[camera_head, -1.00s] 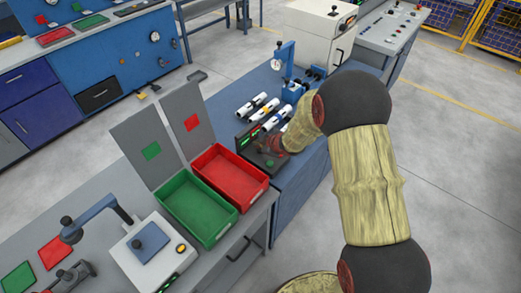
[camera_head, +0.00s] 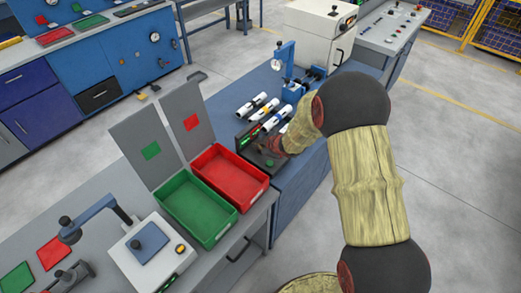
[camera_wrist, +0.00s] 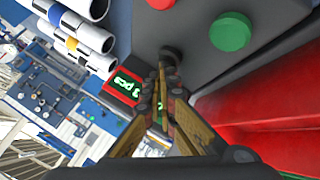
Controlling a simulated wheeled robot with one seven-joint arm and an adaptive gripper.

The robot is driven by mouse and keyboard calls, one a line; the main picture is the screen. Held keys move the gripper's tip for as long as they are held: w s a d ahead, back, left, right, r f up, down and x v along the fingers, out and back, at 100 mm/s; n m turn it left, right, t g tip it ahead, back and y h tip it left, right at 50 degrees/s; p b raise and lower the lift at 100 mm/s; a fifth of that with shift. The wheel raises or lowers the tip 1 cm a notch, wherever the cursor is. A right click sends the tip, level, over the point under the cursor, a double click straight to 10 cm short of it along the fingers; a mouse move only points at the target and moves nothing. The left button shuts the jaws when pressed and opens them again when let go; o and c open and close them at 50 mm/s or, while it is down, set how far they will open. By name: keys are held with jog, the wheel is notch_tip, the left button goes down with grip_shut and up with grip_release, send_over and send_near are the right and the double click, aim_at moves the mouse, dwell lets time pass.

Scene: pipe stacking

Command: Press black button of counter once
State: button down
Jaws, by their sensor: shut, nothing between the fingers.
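The counter (camera_head: 249,136) is a dark box with a lit display, standing on the blue bench beside the red bin. In the wrist view its display (camera_wrist: 127,84) glows green with a red edge and seems to read "3 pcs", partly covered by my fingers. A round black button (camera_wrist: 169,55) sits on its dark grey top panel, with a green button (camera_wrist: 230,32) and a red button (camera_wrist: 160,3) beyond. My gripper (camera_wrist: 162,75) is shut and empty, its tips right at the black button. I cannot tell whether they touch it. In the head view my arm partly hides the counter.
A red bin (camera_head: 262,183) and a green bin (camera_head: 205,237) stand close to the counter. White pipes (camera_head: 251,105) lie behind it, near a blue gauge stand (camera_head: 286,57). Two upright grey panels (camera_head: 150,140) rise behind the bins.

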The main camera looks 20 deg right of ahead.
aim_at(259, 151)
jog(key=shift+f, duration=0.25)
jog(key=shift+r, duration=0.1)
dwell(0.4)
jog(key=shift+r+p, duration=0.75)
jog(key=shift+r, duration=0.05)
notch_tip(259, 151, up, 5)
jog(key=p, duration=0.4)
jog(key=shift+p, duration=0.4)
dwell(0.3)
